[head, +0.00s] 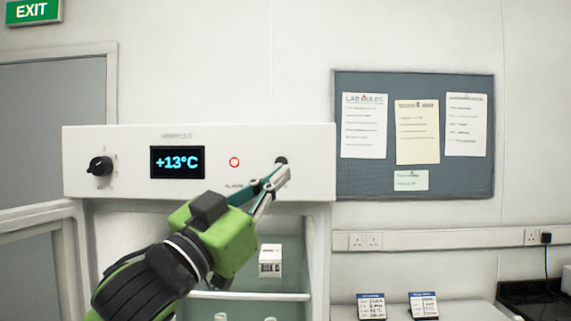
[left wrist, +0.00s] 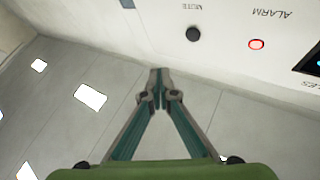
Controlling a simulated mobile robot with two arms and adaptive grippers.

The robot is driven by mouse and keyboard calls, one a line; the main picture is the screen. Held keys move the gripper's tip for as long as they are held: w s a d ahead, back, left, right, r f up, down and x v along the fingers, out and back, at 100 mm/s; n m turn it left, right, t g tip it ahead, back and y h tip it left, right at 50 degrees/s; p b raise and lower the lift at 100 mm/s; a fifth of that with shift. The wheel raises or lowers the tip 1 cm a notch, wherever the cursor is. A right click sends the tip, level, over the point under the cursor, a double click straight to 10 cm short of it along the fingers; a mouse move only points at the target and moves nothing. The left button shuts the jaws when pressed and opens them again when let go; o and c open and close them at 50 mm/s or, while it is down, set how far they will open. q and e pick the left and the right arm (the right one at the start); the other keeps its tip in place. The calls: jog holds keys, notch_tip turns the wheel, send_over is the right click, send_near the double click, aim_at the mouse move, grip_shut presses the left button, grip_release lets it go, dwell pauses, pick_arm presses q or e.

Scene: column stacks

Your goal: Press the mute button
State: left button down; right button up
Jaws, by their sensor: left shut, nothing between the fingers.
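The mute button (left wrist: 193,34) is a small round black knob on the white front panel (head: 220,140) of a cold cabinet. The word MUTE shows beside it in the left wrist view. In the head view the mute button (head: 281,160) shows at the panel's right, partly covered by my fingertips. My left gripper (head: 278,172) is shut and empty, pointing at the panel. In the left wrist view the left gripper (left wrist: 159,78) has its fingertips below the button in the picture. I cannot tell whether they touch the panel. My right gripper is not in view.
The panel also bears a red-ringed alarm light (head: 234,162), a +13°C display (head: 177,162) and a black dial (head: 100,166). The cabinet stands open below, with a small white box (head: 270,260) inside. A notice board (head: 470,180) hangs at right.

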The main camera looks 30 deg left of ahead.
pick_arm(q)
jog(key=shift+s+d+r+m, duration=0.15)
jog(key=shift+s+d+r, duration=0.05)
jog(key=shift+s+r, duration=0.25)
jog(key=shift+s+d+r+m, duration=0.15)
jog(key=shift+s+r, duration=0.2)
jog(key=shift+s, duration=0.05)
jog(key=shift+w, duration=0.15)
jog(key=w+a, duration=0.4)
jog(key=w, duration=0.3)
jog(key=shift+w+a, duration=0.2)
jog(key=shift+a, duration=0.1)
dwell(0.9)
jog(key=shift+w+a+p, duration=0.2)
jog(key=shift+w+p, duration=0.1)
jog(key=shift+w, duration=0.05)
